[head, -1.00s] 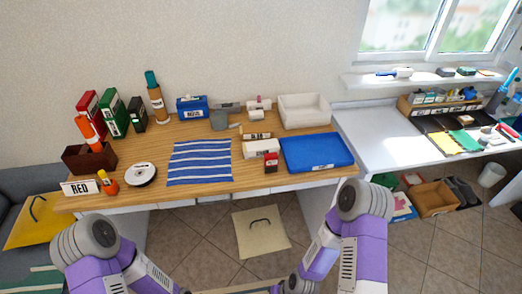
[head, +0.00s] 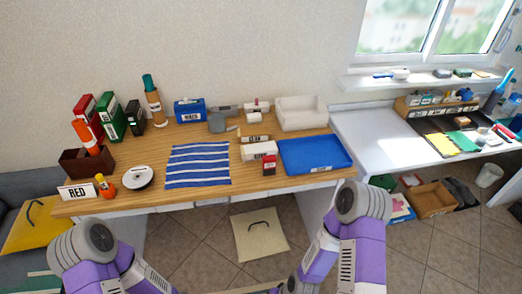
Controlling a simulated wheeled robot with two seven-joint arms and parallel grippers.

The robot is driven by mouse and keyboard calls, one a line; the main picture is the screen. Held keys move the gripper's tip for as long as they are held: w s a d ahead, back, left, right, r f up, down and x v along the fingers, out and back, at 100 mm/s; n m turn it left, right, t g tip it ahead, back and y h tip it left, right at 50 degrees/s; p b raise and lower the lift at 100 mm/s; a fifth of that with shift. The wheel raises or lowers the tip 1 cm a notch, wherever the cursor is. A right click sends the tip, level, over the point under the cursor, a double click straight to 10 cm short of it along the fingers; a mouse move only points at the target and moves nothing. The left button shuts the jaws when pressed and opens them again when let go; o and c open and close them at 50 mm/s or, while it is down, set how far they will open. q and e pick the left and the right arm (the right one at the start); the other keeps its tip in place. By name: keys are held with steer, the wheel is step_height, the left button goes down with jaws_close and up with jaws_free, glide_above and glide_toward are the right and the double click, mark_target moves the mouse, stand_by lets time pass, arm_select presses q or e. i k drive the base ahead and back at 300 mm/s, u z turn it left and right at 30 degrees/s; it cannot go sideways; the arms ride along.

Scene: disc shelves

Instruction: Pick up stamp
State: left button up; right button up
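I cannot single out the stamp with certainty. A small red block with a dark top (head: 269,164) stands at the front of the wooden desk, against a white box (head: 259,150), and may be it.
The wooden desk (head: 212,196) holds a striped blue cloth (head: 198,164), a blue tray (head: 314,155), a white bin (head: 301,112), a white disc (head: 138,177), binders and bottles. A white table (head: 372,135) stands to the right. A beige folder (head: 260,234) lies on the floor.

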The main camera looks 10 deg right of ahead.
mark_target(269, 162)
steer(key=z, duration=0.4)
steer(key=k, duration=0.5)
steer(key=z, duration=0.35)
steer(key=i, duration=0.9)
steer(key=u, duration=0.95)
